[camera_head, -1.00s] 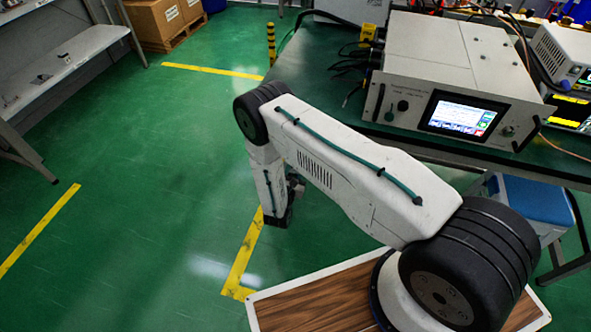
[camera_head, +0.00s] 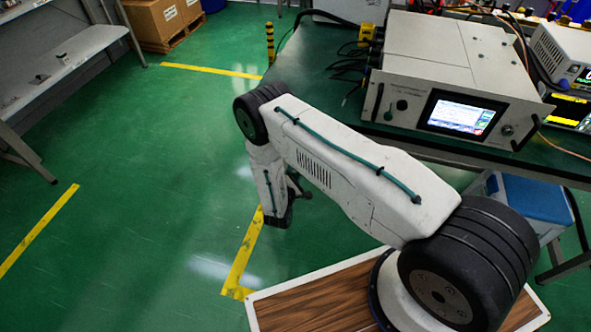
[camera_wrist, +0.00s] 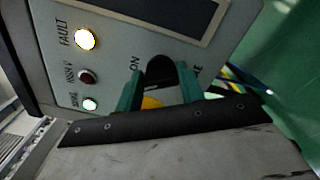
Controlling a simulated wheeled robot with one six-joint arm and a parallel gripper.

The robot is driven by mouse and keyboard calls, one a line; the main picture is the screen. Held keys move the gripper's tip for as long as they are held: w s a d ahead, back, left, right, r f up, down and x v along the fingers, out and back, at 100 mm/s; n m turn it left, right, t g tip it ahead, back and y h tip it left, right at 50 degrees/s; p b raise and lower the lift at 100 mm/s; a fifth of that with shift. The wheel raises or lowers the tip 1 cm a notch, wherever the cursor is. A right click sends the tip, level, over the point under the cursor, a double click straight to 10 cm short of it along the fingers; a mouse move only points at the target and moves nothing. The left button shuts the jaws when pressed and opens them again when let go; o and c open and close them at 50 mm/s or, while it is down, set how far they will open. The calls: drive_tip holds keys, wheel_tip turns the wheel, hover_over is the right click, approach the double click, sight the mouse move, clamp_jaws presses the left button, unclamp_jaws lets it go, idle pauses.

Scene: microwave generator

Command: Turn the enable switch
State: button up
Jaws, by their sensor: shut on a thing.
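In the wrist view, the enable switch (camera_wrist: 160,70) shows as a black rounded handle on a light grey front panel (camera_wrist: 120,52). "ON" is printed to its left, and a label ending in "E" is partly hidden to its right. My gripper (camera_wrist: 161,88) has its two teal fingers on either side of the handle and is shut on it. A yellow patch shows between the fingers, below the handle. The base of the switch is hidden. In the head view, my fingers and this switch cannot be made out.
A lit FAULT lamp (camera_wrist: 85,39), a dark red lamp (camera_wrist: 87,76) and a pale green lamp (camera_wrist: 90,104) sit left of the switch. A dark screen (camera_wrist: 165,12) lies above it. In the head view, a generator (camera_head: 452,80) stands on a bench; the green floor at left is open.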

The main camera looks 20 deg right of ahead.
drive_tip(key=shift+m, duration=1.6)
drive_tip(key=shift+f, duration=0.1)
drive_tip(key=shift+s, duration=0.1)
drive_tip(key=o, duration=1)
drive_tip(key=v, duration=0.7)
drive_tip(key=shift+s+a, duration=0.25)
drive_tip(key=shift+s, duration=0.05)
